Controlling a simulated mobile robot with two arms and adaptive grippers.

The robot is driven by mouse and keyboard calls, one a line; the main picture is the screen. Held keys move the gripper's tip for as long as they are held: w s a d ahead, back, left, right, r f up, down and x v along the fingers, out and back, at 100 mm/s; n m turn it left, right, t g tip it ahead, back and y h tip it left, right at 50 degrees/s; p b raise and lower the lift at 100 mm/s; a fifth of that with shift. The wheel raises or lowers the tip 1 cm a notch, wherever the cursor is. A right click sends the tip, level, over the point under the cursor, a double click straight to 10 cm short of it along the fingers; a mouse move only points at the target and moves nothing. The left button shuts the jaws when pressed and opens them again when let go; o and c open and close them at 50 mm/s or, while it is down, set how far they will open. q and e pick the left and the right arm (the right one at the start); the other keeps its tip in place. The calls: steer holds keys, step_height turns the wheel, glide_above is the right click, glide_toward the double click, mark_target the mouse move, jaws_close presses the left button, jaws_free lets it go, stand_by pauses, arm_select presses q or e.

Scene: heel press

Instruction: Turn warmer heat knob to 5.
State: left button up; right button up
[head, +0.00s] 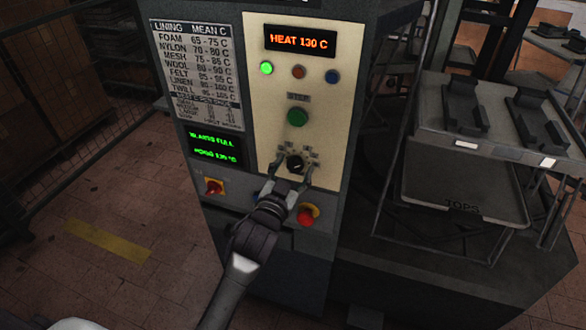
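The black heat knob (295,163) sits low on the cream panel of the warmer (270,110). A ring of small dark labels surrounds it, too small to read. My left gripper (292,169) is in front of the panel, just below the knob. Its two fingers are spread, one on each side of the knob, with gaps showing between; I cannot tell if either touches it. The orange display (300,41) reads HEAT 130 C. My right gripper is not in view.
Above the knob are a green button (297,118) and three small lamps, the green one lit. A red emergency button (307,217) is close below my gripper, and a red switch (214,187) is at left. A rack with trays (470,190) stands at right.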

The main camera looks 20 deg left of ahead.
arm_select(q)
steer(key=s, duration=1.2)
steer(key=shift+a, duration=0.2)
steer(key=shift+f, duration=0.1)
